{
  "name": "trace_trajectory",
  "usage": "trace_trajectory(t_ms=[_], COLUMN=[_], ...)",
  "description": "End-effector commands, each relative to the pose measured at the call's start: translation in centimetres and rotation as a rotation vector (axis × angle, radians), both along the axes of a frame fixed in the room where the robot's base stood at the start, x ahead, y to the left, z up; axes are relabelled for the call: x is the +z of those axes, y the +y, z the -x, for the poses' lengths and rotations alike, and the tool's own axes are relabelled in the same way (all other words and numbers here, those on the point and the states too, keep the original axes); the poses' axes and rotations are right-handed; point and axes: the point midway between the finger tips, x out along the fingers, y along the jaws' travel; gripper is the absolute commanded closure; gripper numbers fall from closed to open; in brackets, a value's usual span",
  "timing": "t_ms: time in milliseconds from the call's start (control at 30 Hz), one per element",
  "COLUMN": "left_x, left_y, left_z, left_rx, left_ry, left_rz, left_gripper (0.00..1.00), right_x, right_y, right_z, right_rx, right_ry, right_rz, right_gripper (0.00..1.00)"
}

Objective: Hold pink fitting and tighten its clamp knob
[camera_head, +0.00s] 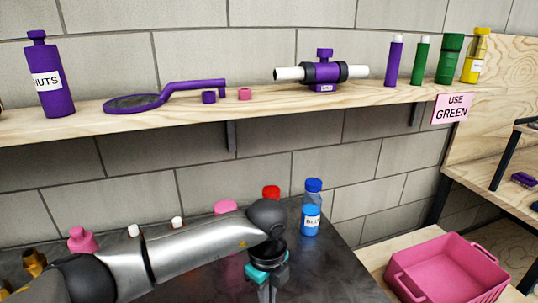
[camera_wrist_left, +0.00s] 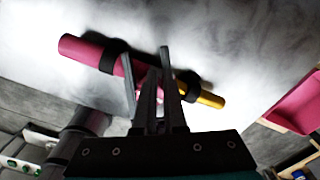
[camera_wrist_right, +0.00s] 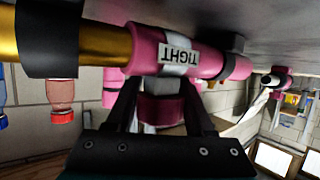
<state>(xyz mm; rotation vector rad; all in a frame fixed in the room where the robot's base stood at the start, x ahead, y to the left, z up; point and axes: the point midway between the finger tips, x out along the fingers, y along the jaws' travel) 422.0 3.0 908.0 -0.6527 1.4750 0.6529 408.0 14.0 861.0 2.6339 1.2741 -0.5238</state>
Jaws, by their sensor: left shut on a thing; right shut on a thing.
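The pink fitting (camera_wrist_left: 82,50) lies across the upper left wrist view, with black bands and a gold end (camera_wrist_left: 210,99). My left gripper (camera_wrist_left: 147,68) is shut around the middle of its body. In the right wrist view the fitting (camera_wrist_right: 236,67) carries a white "TIGHT" label (camera_wrist_right: 180,55), with a gold pipe (camera_wrist_right: 100,44) and black collar at left. My right gripper (camera_wrist_right: 160,88) is shut on the dark pink clamp knob (camera_wrist_right: 161,108). In the head view my left gripper (camera_head: 265,288) points down at the bottom edge; the fitting and right gripper do not show clearly.
Blue bottles (camera_head: 310,222) and a red-capped one stand behind my left gripper on the dark bench (camera_head: 335,270). A pink crate (camera_head: 447,265) sits at right. The wooden shelf (camera_head: 190,112) above holds purple and green things and a "USE GREEN" sign (camera_head: 452,108).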

Motion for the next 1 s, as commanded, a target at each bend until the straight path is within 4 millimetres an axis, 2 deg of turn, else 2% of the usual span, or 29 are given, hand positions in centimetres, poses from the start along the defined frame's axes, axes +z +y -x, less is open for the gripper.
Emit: trace_trajectory(t_ms=[33, 500, 867, 1000], left_x=[0.5, 5.6, 6.0, 6.2], left_y=[-0.4, 0.0, 0.2, 0.6], left_z=[-0.1, -0.2, -0.2, 0.4], left_rx=[-0.004, 0.001, 0.002, 0.001], left_ry=[-0.005, -0.005, -0.004, -0.002], left_rz=[0.013, 0.002, -0.002, 0.001], left_gripper=[1.0, 1.0, 1.0, 1.0], right_x=[0.0, 0.0, 0.0, 0.0], right_y=[0.4, 0.0, -0.1, -0.1], right_z=[0.2, 0.1, 0.0, 0.0], right_rx=[0.008, 0.001, 0.0, 0.0], right_ry=[0.003, 0.002, 0.001, 0.001], right_rz=[-0.005, 0.0, 0.001, 0.001], right_gripper=[1.0, 1.0, 1.0, 1.0])
